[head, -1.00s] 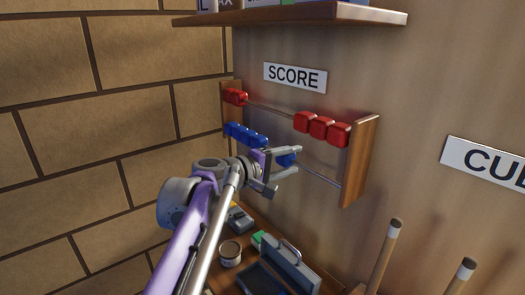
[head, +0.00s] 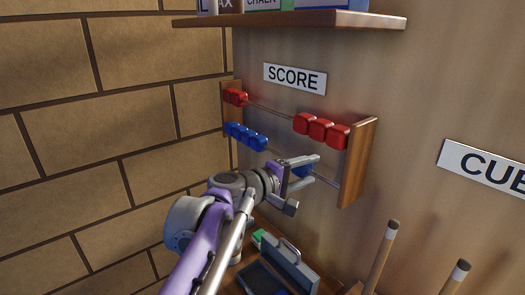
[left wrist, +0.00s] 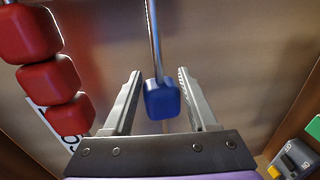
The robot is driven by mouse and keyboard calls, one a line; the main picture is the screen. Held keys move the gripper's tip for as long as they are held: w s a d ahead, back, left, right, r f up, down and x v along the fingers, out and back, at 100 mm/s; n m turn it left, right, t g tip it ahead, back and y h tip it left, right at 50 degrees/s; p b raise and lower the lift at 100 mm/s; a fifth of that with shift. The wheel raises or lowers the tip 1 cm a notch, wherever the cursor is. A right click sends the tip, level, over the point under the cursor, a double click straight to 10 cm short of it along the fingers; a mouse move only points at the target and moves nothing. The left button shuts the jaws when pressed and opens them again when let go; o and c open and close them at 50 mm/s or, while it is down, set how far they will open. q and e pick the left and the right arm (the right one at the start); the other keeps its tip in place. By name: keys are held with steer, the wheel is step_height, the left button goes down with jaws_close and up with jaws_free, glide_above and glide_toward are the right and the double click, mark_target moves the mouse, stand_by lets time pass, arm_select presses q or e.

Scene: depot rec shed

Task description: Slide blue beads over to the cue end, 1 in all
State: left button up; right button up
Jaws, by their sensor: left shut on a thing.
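The score rack has a blue-bead rod below a red-bead rod, between a left end board (head: 228,125) and a right wooden end board (head: 358,160) on the cue side. Several blue beads (head: 246,137) sit together at the left end of the lower rod. One blue bead (head: 304,171) is apart from them, far along toward the right board, between the fingers of my left gripper (head: 314,170). In the left wrist view the bead (left wrist: 161,99) sits on its rod between the two fingers. A short stretch of bare rod shows right of the gripper. My right gripper is out of view.
Red beads (head: 321,128) sit on the upper rod, close above my gripper. A shelf (head: 300,18) with boxes is above. Below are a grey toolbox (head: 293,264) and cues (head: 382,258) standing at the right. A SCORE sign (head: 295,78) is on the wall.

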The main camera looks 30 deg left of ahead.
mark_target(339, 189)
arm_select(q)
steer(key=shift+s+d+p, duration=0.3)
steer(key=shift+s+d, duration=0.1)
steer(key=shift+d, duration=0.5)
steer(key=shift+s+d+p, duration=0.3)
steer(key=shift+s+d, duration=0.05)
steer(key=shift+d, duration=0.6)
steer(key=shift+s+d+p, duration=0.3)
steer(key=shift+s+d, duration=0.1)
steer(key=shift+d, duration=0.5)
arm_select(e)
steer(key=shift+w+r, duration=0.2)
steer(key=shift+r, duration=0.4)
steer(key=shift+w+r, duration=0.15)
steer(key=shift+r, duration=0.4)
arm_select(q)
steer(key=shift+d, duration=0.1)
steer(key=shift+s+d+p, duration=0.3)
steer(key=shift+s+d, duration=0.05)
steer(key=shift+d, duration=0.35)
steer(key=shift+s+d+p, duration=0.3)
steer(key=shift+d, duration=0.4)
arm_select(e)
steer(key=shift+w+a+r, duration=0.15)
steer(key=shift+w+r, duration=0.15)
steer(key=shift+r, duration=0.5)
arm_select(q)
steer(key=o, duration=0.9)
